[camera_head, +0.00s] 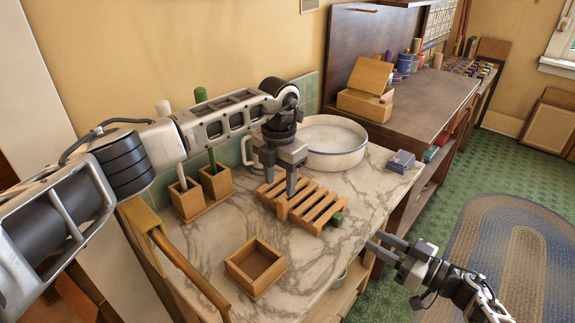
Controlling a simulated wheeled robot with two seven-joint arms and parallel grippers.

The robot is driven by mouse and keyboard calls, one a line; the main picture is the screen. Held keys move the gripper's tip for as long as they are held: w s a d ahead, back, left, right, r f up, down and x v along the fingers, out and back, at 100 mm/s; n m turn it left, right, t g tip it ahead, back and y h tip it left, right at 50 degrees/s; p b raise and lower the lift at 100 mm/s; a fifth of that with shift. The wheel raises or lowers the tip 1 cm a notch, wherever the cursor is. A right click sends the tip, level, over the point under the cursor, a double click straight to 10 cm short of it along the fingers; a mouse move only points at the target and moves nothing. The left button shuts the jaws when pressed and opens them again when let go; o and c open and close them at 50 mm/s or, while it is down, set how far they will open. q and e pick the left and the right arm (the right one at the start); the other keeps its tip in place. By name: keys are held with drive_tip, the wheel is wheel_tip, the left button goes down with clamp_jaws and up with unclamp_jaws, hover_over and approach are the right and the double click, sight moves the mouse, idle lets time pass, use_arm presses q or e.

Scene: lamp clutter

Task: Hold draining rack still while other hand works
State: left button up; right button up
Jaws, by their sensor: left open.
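The draining rack (318,208) is a slatted wooden frame lying on the marble counter (215,240). My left gripper (280,184) points down at its back left part, with the fingers apart. The fingertips are at or just above the slats; I cannot tell whether they touch. The gripper hides part of the rack's back edge. A small green thing (337,218) shows under the rack's right end. My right gripper (374,244) is beside the counter's front right edge, away from the rack, with its two fingers apart and nothing between them.
A white basin (328,160) stands behind the rack. An empty wooden box (256,268) sits in front. Two wooden holders (187,201) with upright handles stand at the back left. Small dark blocks (401,162) lie at the right. Bare counter lies between box and holders.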

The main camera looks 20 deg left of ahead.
sight(280, 201)
use_arm(q)
wheel_tip(280, 201, down, 9)
drive_tip(key=shift+r, duration=0.1)
drive_tip(key=shift+c, duration=0.4)
clamp_jaws()
use_arm(e)
drive_tip(key=shift+o, duration=0.8)
drive_tip(key=shift+w+d+r+g+h, duration=0.15)
drive_tip(key=shift+r+g+h, duration=0.15)
drive_tip(key=shift+r, duration=0.15)
wheel_tip(280, 201, up, 5)
drive_tip(key=n+g+h, duration=0.1)
drive_tip(key=n+h, duration=0.1)
drive_tip(key=h, duration=0.1)
drive_tip(key=x, duration=1)
drive_tip(key=shift+a+f, duration=0.35)
drive_tip(key=shift+f, duration=0.1)
